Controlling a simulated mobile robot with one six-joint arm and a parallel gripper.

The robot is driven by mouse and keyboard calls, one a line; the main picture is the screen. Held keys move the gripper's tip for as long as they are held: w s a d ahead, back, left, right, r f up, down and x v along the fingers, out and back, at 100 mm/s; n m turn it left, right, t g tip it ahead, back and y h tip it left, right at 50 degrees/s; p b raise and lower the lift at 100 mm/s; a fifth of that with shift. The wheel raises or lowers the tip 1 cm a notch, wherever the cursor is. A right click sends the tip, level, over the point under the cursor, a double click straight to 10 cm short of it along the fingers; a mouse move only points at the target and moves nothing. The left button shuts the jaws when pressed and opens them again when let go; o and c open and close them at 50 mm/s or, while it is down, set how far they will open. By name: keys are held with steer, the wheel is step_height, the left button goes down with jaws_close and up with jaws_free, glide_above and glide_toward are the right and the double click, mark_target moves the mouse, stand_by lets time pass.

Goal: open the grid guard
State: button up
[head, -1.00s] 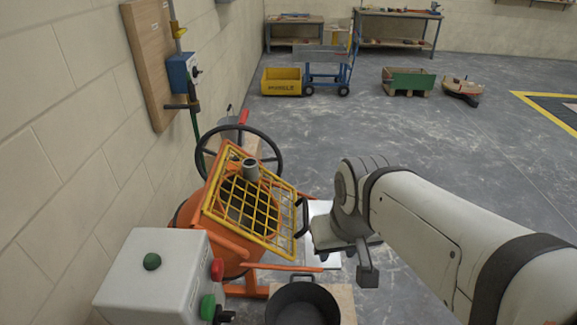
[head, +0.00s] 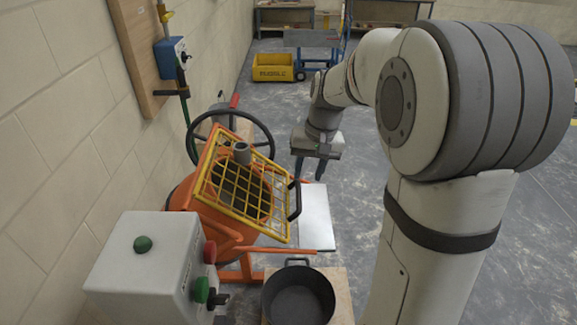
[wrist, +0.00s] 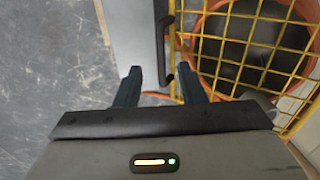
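The yellow grid guard (head: 268,222) lies over the mouth of the tilted orange mixer drum (head: 184,193). A black handle (head: 295,201) stands on its right edge. My gripper (head: 308,176) is beyond and slightly right of this handle in the head view, fingers pointing down, empty. In the wrist view my gripper (wrist: 160,72) has its two dark fingers spread apart. The handle (wrist: 160,42) shows ahead of the gap between them, its lower end near the right fingertip. I cannot tell whether they touch. The grid (wrist: 232,40) fills the upper right there.
A grey control box (head: 150,265) with green and red buttons stands front left. A black tub (head: 298,300) sits on a board below the mixer. The black handwheel (head: 262,125) is behind the grid. The wall is close on the left; open floor (head: 535,200) lies right.

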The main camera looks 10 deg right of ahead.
mark_target(298, 193)
steer(key=w+f, duration=0.1)
steer(key=f, duration=0.2)
steer(key=w+f, duration=0.1)
steer(key=f, duration=0.2)
steer(key=w+a+f, duration=0.1)
steer(key=f, duration=0.2)
steer(key=shift+w+f, duration=0.35)
steer(key=shift+w, duration=0.05)
jaws_close()
